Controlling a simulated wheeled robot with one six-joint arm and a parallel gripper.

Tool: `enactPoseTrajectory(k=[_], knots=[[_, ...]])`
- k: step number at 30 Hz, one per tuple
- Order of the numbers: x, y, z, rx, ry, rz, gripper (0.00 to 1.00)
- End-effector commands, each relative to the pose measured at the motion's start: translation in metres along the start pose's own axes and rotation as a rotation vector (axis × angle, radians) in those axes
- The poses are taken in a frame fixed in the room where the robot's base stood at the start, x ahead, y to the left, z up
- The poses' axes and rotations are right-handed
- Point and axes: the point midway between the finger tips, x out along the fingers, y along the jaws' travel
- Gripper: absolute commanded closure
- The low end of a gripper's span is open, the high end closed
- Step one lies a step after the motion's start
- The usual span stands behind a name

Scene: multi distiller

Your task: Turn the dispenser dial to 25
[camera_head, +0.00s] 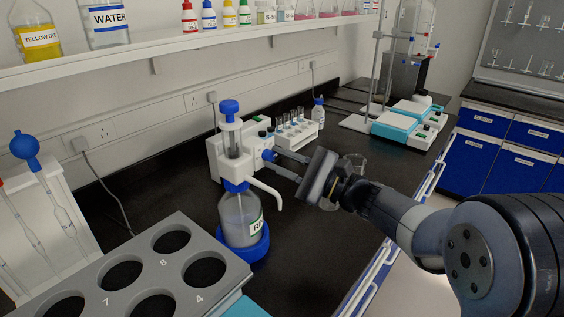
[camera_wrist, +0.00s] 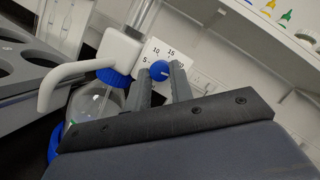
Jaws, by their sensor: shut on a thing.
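The dispenser (camera_head: 240,160) is a white unit with a blue top and a curved spout, fitted on a clear bottle (camera_head: 238,212) that stands in a blue ring on the black bench. Its blue dial (camera_head: 267,155) is on the face toward my arm. In the wrist view the blue dial (camera_wrist: 161,70) sits between my two fingertips, below printed numbers such as 5, 10 and 15. My gripper (camera_head: 278,161) is shut on the dial, and it also shows in the wrist view (camera_wrist: 163,73). Part of the scale is hidden behind a finger.
A grey rack (camera_head: 135,268) with numbered round holes stands in front left of the dispenser. A white rack of tubes (camera_head: 293,133) and a small bottle (camera_head: 318,112) stand behind it. A shelf with bottles (camera_head: 170,48) runs above.

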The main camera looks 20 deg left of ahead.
Motion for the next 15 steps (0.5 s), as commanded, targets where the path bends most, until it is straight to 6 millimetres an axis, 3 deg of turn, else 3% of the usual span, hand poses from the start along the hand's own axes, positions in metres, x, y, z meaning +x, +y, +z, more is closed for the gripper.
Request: enactPoseTrajectory(k=[15], knots=[[-0.0004, 0.0032, -0.0012, 0.194, -0.004, -0.077, 1.0]])
